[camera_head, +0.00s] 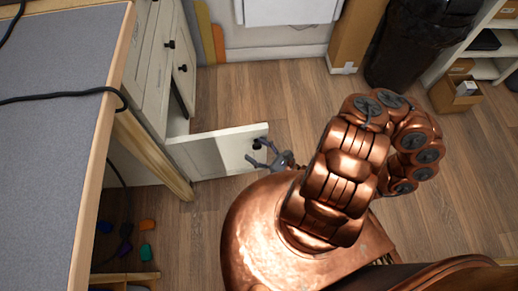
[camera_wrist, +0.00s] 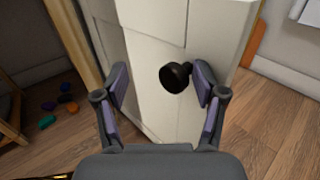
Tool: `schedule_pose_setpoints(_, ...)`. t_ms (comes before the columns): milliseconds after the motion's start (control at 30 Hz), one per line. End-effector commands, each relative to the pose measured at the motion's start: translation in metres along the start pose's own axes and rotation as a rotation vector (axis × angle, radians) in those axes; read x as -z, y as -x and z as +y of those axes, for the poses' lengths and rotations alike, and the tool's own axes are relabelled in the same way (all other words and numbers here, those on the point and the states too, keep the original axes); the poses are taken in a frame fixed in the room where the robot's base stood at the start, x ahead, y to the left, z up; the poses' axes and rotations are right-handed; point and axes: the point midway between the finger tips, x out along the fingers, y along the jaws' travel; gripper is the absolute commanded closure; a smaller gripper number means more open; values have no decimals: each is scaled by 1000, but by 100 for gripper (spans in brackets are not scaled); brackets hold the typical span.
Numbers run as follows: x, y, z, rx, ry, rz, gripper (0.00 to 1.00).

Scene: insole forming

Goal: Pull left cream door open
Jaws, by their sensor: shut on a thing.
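The left cream door (camera_head: 215,151) stands swung out from the cream cabinet, its free end towards my gripper. Its dark round knob (camera_wrist: 175,77) is near that end. My gripper (camera_head: 258,154) is at the door's free end, fingers spread to either side. In the wrist view my gripper (camera_wrist: 161,84) has the door (camera_wrist: 150,50) between its fingers, the right finger beside the knob. It is shut on the door, with the fingers well apart; exact contact points are hard to see.
A grey-topped table (camera_head: 60,130) with a black cable is at left. Small coloured pieces (camera_head: 145,251) lie low beneath it. A cardboard box (camera_head: 355,35), a black bin (camera_head: 420,40) and a white shelf (camera_head: 490,65) stand at the back right. Wooden floor beyond the door is clear.

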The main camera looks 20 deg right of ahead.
Motion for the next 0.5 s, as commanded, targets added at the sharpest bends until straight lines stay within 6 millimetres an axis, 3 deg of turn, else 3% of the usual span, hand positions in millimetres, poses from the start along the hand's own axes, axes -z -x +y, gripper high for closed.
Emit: schedule_pose_setpoints(500,-2,3,0,0,2,-5,44)
